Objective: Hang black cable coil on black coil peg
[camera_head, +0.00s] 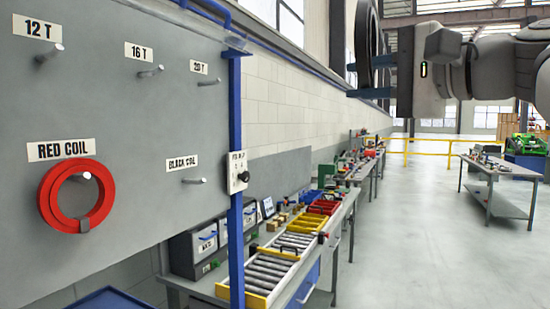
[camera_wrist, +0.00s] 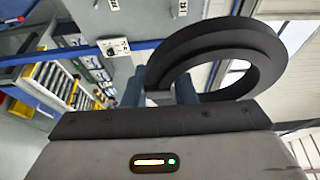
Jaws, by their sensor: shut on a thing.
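The black cable coil (camera_head: 364,35) is at the top of the head view, seen nearly edge-on and cut by the frame's top edge. In the wrist view the coil (camera_wrist: 212,43) is a thick black ring with an open middle. My gripper (camera_head: 355,80) is shut on the coil's lower rim with its blue fingers, which also show in the wrist view (camera_wrist: 160,97). The black coil peg (camera_head: 194,181) sticks out bare from the grey board under the "BLACK COIL" label (camera_head: 183,163). The coil is apart from this peg, up and to its right in the head view.
A red coil (camera_head: 47,199) hangs on its own peg at the lower left of the board (camera_head: 120,105). Pegs 12 T (camera_head: 50,52), 16 T (camera_head: 152,71) and 20 T (camera_head: 210,82) are bare. A blue post (camera_head: 235,170) edges the board.

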